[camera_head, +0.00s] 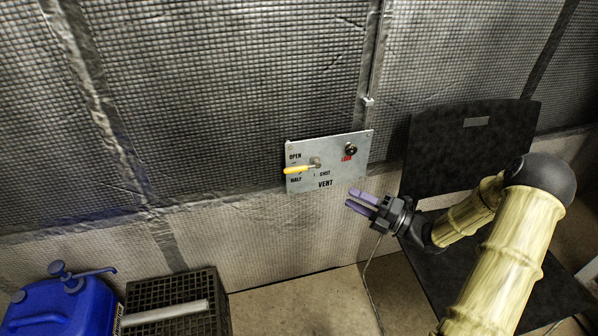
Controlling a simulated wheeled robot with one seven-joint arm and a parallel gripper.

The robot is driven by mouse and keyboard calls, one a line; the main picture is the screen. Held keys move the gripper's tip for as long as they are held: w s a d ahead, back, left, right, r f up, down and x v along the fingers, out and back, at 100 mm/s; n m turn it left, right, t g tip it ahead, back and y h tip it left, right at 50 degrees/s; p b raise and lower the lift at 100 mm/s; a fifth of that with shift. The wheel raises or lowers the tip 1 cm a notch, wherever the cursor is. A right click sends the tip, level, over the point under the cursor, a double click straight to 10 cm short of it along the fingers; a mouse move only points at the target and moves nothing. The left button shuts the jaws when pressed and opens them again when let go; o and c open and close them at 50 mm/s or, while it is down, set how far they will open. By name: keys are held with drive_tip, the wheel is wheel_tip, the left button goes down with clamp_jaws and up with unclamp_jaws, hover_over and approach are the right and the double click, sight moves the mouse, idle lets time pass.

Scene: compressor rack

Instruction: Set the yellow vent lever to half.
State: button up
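A grey metal vent panel (337,177) is mounted on the quilted wall. Its yellow lever (298,170) points left from a pivot, tilted slightly down. The lever's tip lies between the OPEN label above and the HALF label below. The SHUT label is below the pivot, to the right. My gripper (351,199) is in front of the wall, below and right of the panel in the picture, with its purple fingers pointing left. The fingers are apart with nothing between them. It is clear of the lever.
A black knob (351,149) with a red label is at the panel's upper right. A black chair (459,145) stands at right, behind my arm. A blue jerrycan (62,306) and a black crate (172,290) with a grey bar sit at lower left. The space before the panel is clear.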

sight(302, 168)
drive_tip(key=shift+a, duration=0.1)
drive_tip(key=b+x, duration=0.2)
drive_tip(key=x, duration=1.5)
drive_tip(key=shift+w, duration=0.2)
drive_tip(key=shift+f, duration=0.1)
clamp_jaws()
